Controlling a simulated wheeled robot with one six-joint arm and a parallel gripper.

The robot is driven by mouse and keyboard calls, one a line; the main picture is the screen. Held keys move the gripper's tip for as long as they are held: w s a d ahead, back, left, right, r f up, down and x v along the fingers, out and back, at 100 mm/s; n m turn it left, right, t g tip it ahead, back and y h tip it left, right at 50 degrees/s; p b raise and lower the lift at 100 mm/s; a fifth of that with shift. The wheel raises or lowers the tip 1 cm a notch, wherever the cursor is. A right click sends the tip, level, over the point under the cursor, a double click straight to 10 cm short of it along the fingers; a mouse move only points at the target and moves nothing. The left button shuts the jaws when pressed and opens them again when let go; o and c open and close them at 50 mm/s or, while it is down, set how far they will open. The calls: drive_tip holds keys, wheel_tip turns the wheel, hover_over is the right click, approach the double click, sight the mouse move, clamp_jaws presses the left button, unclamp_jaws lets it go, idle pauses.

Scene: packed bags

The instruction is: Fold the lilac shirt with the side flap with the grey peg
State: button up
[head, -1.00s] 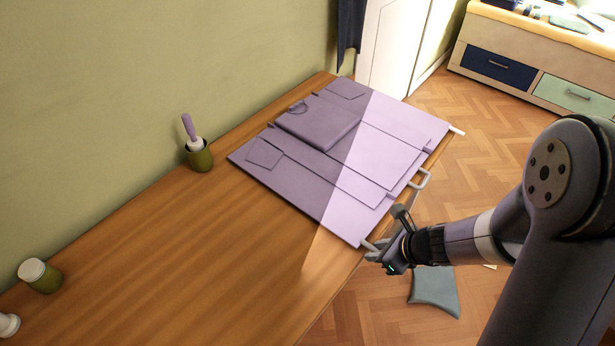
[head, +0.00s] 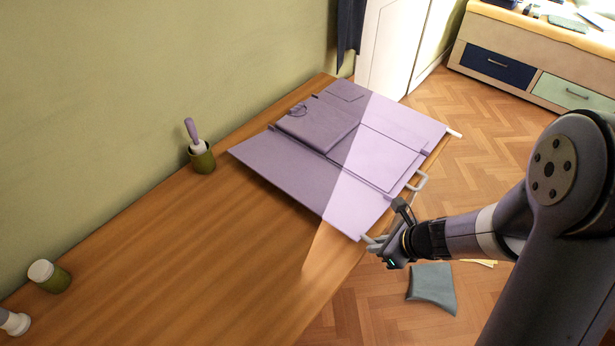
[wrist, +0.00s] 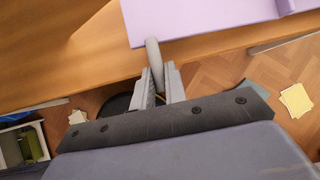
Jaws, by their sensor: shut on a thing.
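The lilac shirt lies on a lilac folding board on the wooden table; its folded middle part (head: 318,122) shows. The side flap (head: 300,180) on the near left is tilted up a little, with its plain face toward me, and hides the shirt part on it. It also shows in the wrist view (wrist: 200,18). The grey peg (wrist: 153,52) sticks out from the flap's edge. My gripper (head: 378,246) is shut on this peg at the table's front edge; its fingers show in the wrist view (wrist: 155,85).
A grey loop handle (head: 421,181) and a pale peg (head: 454,133) stick out farther along the board. A green pot with a lilac-handled tool (head: 202,158) and a green jar (head: 48,277) stand by the wall.

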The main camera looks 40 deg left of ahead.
drive_tip(key=shift+r, duration=0.1)
drive_tip(key=r+p, duration=0.3)
drive_tip(key=shift+w, duration=0.3)
drive_tip(key=shift+w+r, duration=0.1)
drive_tip(key=r+p, duration=0.1)
drive_tip(key=w+r+p, duration=0.1)
drive_tip(key=r+p, duration=0.1)
drive_tip(key=shift+w+d+r+p, duration=0.15)
drive_tip(key=shift+w+p, duration=0.1)
drive_tip(key=shift+p, duration=0.15)
